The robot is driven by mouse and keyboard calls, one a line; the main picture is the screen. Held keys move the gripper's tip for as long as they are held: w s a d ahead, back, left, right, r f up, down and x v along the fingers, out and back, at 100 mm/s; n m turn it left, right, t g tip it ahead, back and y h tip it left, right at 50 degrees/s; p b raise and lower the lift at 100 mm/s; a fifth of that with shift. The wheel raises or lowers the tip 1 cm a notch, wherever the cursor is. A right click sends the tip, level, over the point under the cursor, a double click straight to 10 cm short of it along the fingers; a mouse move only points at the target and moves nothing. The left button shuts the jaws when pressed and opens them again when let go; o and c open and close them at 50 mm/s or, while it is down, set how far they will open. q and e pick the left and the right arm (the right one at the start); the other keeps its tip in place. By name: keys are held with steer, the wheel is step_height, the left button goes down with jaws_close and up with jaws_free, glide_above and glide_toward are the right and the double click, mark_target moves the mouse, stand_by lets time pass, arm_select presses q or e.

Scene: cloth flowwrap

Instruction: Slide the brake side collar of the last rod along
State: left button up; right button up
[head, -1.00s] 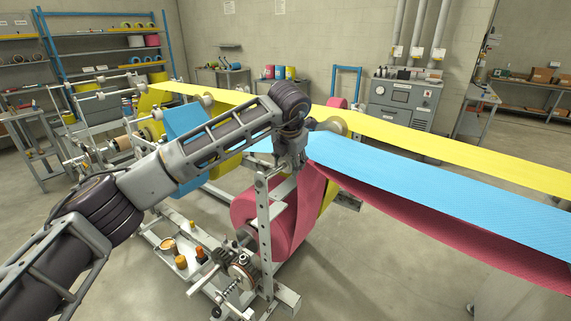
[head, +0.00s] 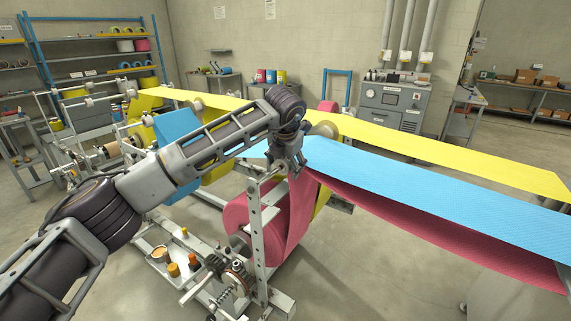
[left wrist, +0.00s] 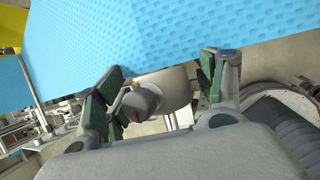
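My left gripper (head: 293,166) is at the top of the near upright post (head: 257,232), by the near edge of the blue web (head: 400,175). In the left wrist view its green-padded fingers (left wrist: 160,92) are open. A grey round collar (left wrist: 147,97) with small yellow and red marks lies between them, nearer the left finger. A wider pale cylinder (left wrist: 178,86) shows behind it. Whether a finger touches the collar I cannot tell. The blue web (left wrist: 170,35) fills the top of that view. In the head view the gripper hides the collar and rod end. My right gripper is not in view.
A red roll (head: 240,215) hangs below, and a red web (head: 420,215) runs under the blue one. A yellow web (head: 440,150) runs behind. A tray of small jars (head: 160,256) and a spring-loaded brake (head: 232,280) sit low in front. Open floor lies at right.

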arm_select(q)
steer(key=v, duration=1.2)
stand_by(0.3)
stand_by(0.3)
